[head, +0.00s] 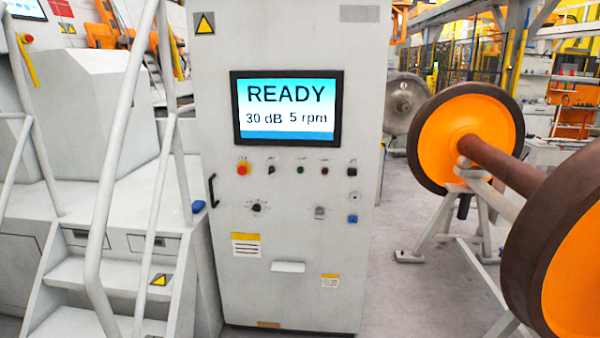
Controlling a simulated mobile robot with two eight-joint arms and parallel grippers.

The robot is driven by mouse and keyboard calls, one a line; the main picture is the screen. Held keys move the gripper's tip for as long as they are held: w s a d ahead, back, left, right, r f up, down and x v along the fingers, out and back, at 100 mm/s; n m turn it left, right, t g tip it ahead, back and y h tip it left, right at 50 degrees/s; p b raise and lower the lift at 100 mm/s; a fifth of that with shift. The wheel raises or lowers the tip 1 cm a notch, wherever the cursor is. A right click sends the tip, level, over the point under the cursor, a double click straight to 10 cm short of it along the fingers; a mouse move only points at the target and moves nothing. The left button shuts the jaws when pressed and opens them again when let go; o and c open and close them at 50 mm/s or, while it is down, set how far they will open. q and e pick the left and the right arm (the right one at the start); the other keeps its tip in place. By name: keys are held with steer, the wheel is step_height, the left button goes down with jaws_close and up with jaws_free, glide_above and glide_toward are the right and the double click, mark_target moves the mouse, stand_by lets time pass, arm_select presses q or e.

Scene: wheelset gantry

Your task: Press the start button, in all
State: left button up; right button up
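A tall light-grey control cabinet (226,290) stands in the middle of the head view. Its screen (287,107) reads "READY", "30 dB" and "5 rpm". Below the screen is a row of controls: a red knob on a yellow base (243,169), a dark selector (271,170), a small green button (300,169), a small red button (325,170) and a dark square control (351,170). The labels above them are too small to read, so which is the start button is not legible. Neither gripper is in view.
Grey steps with handrails (100,240) stand close on the left. On the right, a wheelset with orange wheels (440,140) and a brown axle rests on a grey stand (436,222). A strip of grey floor (385,290) is clear between cabinet and wheelset.

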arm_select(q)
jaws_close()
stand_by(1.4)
